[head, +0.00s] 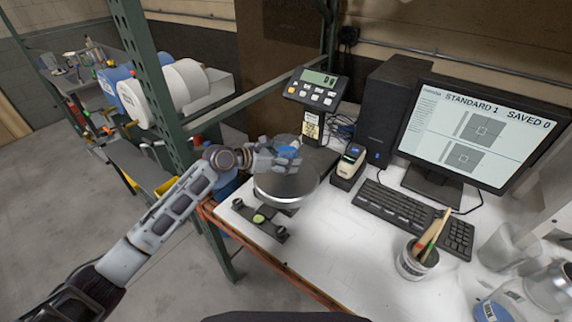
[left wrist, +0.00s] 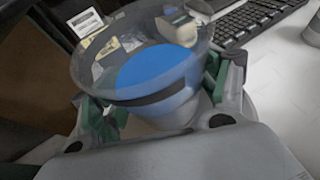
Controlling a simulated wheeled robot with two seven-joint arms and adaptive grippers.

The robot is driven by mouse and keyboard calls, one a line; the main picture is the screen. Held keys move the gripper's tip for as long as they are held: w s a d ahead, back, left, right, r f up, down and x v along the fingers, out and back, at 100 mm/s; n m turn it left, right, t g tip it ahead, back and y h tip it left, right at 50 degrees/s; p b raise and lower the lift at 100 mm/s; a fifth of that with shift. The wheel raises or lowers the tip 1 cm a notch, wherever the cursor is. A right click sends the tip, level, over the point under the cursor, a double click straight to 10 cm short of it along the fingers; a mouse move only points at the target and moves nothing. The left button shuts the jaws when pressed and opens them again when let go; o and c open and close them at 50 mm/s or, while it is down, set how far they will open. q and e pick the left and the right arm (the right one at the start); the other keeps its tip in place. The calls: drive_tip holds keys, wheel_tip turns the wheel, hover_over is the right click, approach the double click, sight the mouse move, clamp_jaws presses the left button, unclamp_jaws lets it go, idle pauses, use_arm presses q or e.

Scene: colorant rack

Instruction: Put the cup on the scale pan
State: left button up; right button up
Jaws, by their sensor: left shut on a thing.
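A clear cup (head: 287,143) with blue inside is held by my left gripper (head: 283,154), which is shut around it. In the left wrist view the cup (left wrist: 145,70) fills the middle, with my gripper's green-padded fingers (left wrist: 158,108) on both sides of its lower part. The round metal scale pan (head: 286,186) lies just below and in front of the gripper in the head view. The cup is over the back part of the pan; whether its base touches the pan is hidden. My right gripper is not in view.
The scale's display (head: 317,87) stands behind on a post. A small label device (head: 349,163), a keyboard (head: 414,213) and a brush pot (head: 416,262) are to the right. A green rack post (head: 163,90) rises close to my left arm.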

use_arm(q)
drive_tip(key=shift+f, duration=1.6)
drive_tip(key=shift+f, duration=0.1)
drive_tip(key=o, duration=1.3)
drive_tip(key=shift+a, duration=0.15)
drive_tip(key=shift+b+v, duration=0.6)
drive_tip(key=shift+v, duration=5.3)
